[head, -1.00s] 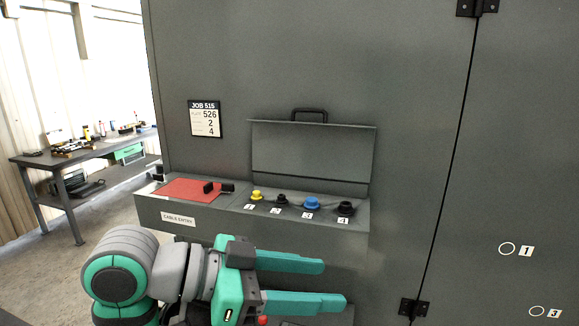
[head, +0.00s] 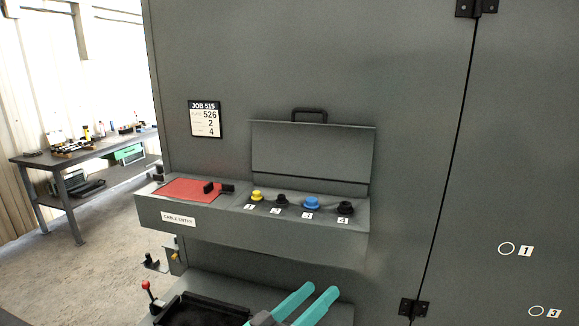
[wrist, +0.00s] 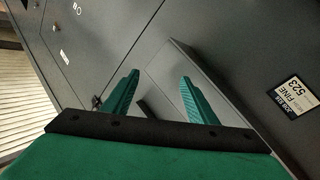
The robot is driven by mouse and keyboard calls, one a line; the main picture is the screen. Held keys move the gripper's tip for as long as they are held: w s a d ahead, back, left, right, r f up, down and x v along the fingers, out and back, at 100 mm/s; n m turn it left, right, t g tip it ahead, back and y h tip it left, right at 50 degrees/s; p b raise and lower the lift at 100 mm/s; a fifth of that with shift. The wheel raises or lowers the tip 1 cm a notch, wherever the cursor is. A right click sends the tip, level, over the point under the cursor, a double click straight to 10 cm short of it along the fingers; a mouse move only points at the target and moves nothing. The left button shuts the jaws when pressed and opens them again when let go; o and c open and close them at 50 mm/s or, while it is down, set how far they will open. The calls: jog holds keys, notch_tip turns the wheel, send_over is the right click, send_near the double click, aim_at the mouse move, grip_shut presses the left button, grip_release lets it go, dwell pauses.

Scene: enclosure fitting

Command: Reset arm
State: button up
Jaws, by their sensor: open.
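My gripper (head: 308,301) is low in the head view, with its two teal fingers apart and nothing between them. It is below and in front of the cable entry box (head: 180,213), clear of it. In the wrist view my gripper (wrist: 158,97) also shows two spread teal fingers with a grey panel behind. The box is fixed to a grey cabinet (head: 400,130), and its lid (head: 312,155) stands raised. A yellow fitting (head: 257,195), a blue fitting (head: 311,203) and two black fittings (head: 345,208) sit along it, numbered 1 to 4.
A red mat (head: 190,190) with a black part (head: 213,188) lies at the box's left end. Below are a black tray (head: 200,312) and a red-knobbed lever (head: 146,286). A workbench (head: 80,150) stands far left. A job card (head: 204,119) hangs above.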

jog(key=s+a+f+n+t+y, duration=0.2)
jog(key=s+f+n+y, duration=0.3)
jog(key=f, duration=0.8)
jog(key=s+a+f+n+t+y, duration=0.1)
jog(key=s+f+n+y, duration=0.4)
jog(key=f, duration=0.8)
jog(key=s+a+f+m+g+y, duration=0.15)
jog(key=s+f+y, duration=0.3)
jog(key=s, duration=0.85)
jog(key=s+r+m, duration=0.1)
jog(key=s+m, duration=0.4)
jog(key=s, duration=0.9)
jog(key=shift+s+a+r, duration=0.15)
jog(key=shift+a+r, duration=0.1)
jog(key=shift+r, duration=0.15)
jog(key=shift+h, duration=0.25)
